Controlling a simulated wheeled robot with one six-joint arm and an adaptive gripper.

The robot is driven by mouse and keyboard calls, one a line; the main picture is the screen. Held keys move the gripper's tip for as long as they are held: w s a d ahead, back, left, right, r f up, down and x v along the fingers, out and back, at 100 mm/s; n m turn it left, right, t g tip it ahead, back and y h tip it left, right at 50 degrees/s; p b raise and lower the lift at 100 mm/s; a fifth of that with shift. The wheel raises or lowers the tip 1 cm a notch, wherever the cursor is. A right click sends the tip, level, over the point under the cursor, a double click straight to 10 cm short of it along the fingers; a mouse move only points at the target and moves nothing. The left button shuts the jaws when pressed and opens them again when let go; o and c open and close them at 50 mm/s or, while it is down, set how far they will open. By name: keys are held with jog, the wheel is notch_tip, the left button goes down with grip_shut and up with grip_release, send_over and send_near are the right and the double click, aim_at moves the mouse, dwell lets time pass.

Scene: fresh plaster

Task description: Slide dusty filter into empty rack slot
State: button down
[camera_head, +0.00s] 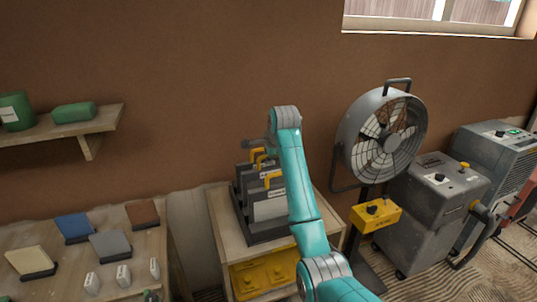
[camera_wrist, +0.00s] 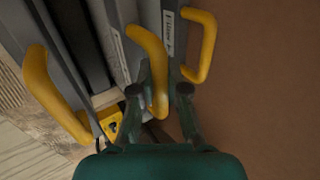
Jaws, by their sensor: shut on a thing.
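My gripper (camera_wrist: 164,80) is shut on the middle yellow handle (camera_wrist: 148,52) in the wrist view. Between the left and middle handles is a gap with dark dividers (camera_wrist: 72,30). In the head view my arm partly covers the rack.
The rack stands on a wooden cabinet (camera_head: 222,227) with a yellow case (camera_head: 262,276) below. A fan (camera_head: 383,135) and grey machines (camera_head: 437,208) stand to the right. A brown wall is close behind. A shelf (camera_head: 75,129) and a sample table (camera_head: 75,262) are at left.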

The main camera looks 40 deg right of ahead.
jog(key=shift+f, duration=0.75)
dwell(0.3)
jog(key=c, duration=1.1)
grip_release()
jog(key=shift+f, duration=0.1)
jog(key=v, duration=1.2)
